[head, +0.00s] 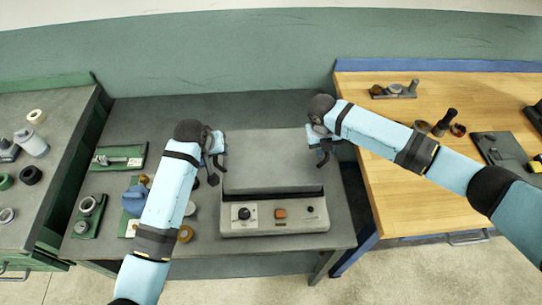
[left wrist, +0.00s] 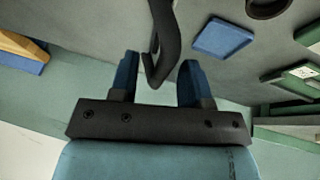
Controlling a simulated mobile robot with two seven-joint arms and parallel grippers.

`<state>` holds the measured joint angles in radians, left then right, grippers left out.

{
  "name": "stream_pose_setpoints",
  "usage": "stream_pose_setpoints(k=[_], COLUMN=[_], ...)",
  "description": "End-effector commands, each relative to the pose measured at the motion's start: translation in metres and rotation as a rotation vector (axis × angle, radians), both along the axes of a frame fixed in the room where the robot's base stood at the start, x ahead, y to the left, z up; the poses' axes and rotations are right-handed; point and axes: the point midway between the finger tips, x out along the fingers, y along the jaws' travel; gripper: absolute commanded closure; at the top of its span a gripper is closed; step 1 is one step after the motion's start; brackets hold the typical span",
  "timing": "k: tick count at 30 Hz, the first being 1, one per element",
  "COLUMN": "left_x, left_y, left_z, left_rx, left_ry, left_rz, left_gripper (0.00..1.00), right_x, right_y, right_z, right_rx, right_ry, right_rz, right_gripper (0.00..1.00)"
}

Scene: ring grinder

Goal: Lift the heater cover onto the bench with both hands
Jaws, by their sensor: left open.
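The heater cover (head: 272,160) is a grey box-like lid. It sits on the heater base (head: 275,215), whose pale front panel has a black knob and an orange switch. My left gripper (head: 215,158) is at the cover's left side. In the left wrist view its two blue fingers (left wrist: 157,80) are apart, with a dark curved handle (left wrist: 160,40) reaching into the gap between them; contact cannot be told. My right gripper (head: 318,145) is at the cover's right side by a dark curved handle (head: 324,159); its fingers are too small to read.
The dark grey bench (head: 140,110) has free room behind the heater. Fixtures and small parts (head: 118,157) stand left of it, partly behind my left arm. A wooden-topped bench (head: 400,205) is at right, a green-framed one (head: 65,140) at left.

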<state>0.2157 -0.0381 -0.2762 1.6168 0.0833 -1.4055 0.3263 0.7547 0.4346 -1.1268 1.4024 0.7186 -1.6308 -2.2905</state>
Motion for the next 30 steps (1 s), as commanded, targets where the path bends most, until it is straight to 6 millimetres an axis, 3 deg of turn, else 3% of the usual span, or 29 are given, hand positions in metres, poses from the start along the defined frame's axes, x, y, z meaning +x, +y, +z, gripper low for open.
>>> stream_pose_setpoints(k=[13,16,19,30], left_x=[0.0036,0.0035,0.0035,0.0038], left_y=[-0.0015,-0.0016,-0.0014,-0.0015], left_z=[-0.0081,-0.0081,-0.0081,-0.0048], left_rx=[0.0,0.0,0.0,0.0], left_ry=[-0.001,-0.001,-0.001,-0.002], left_rz=[-0.001,-0.001,-0.001,-0.001], left_gripper=[0.57,0.8,1.0,1.0], right_x=[-0.0003,-0.0003,-0.0003,0.0003], right_y=[-0.0017,-0.0017,-0.0018,-0.0017], right_z=[-0.0093,-0.0091,-0.009,-0.0057], right_rx=[0.0,0.0,0.0,0.001], right_ry=[0.001,0.0,0.0,-0.001], right_rz=[0.001,0.001,0.001,0.0], right_gripper=[0.73,0.96,1.0,1.0])
